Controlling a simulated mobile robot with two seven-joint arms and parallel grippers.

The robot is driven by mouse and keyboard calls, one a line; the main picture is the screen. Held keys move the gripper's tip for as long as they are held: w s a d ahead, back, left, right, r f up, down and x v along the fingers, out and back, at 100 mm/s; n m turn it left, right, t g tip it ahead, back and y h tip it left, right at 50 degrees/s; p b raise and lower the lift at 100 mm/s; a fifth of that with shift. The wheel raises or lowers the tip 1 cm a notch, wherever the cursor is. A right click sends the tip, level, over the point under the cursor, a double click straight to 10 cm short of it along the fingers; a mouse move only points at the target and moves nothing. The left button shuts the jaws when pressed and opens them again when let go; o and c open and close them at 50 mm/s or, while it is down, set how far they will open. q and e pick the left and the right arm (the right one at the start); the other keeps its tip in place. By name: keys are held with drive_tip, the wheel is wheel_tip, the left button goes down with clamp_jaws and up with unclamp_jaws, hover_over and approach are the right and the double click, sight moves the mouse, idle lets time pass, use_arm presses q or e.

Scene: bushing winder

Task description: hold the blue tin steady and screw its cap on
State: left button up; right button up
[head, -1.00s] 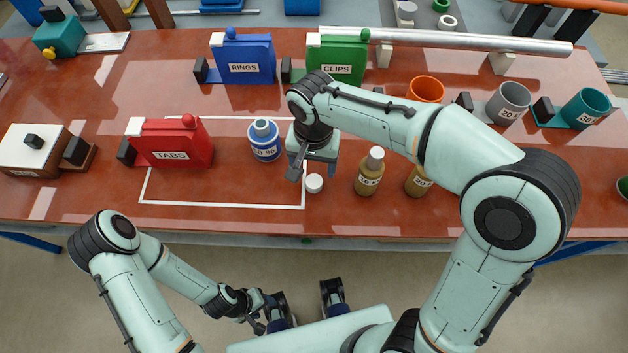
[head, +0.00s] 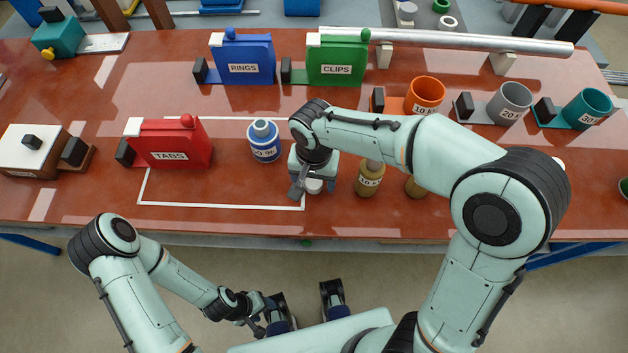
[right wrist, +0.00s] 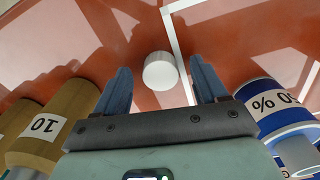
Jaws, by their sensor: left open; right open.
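The blue tin (head: 264,142) stands upright inside the white outline on the table, with its neck bare on top. It also shows at the right of the right wrist view (right wrist: 272,105). A white cap (head: 314,186) lies on the table by the outline's front right corner. My right gripper (head: 303,190) is open and low over the cap. In the right wrist view the cap (right wrist: 160,70) lies between the spread fingers, nearer the right one, with no clear contact. My left gripper (head: 262,312) is open and empty in front of the table, away from the tin.
Brown bottles (head: 369,180) stand right of my right gripper. A red TABS holder (head: 172,145) stands left of the tin. Blue RINGS (head: 245,60) and green CLIPS (head: 337,62) holders stand behind. Orange (head: 426,95), grey and teal cups stand at back right. The outlined area's front is clear.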

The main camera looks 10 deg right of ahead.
sight(314, 183)
drive_tip(key=c, duration=1.1)
use_arm(q)
drive_tip(key=r+p, duration=0.1)
drive_tip(key=r, duration=0.1)
drive_tip(key=w+r+p, duration=0.1)
drive_tip(key=p, duration=0.1)
drive_tip(key=shift+w+r, duration=0.2)
drive_tip(key=shift+r, duration=0.2)
use_arm(e)
wheel_tip(314, 183, up, 20)
drive_tip(key=shift+r, duration=0.1)
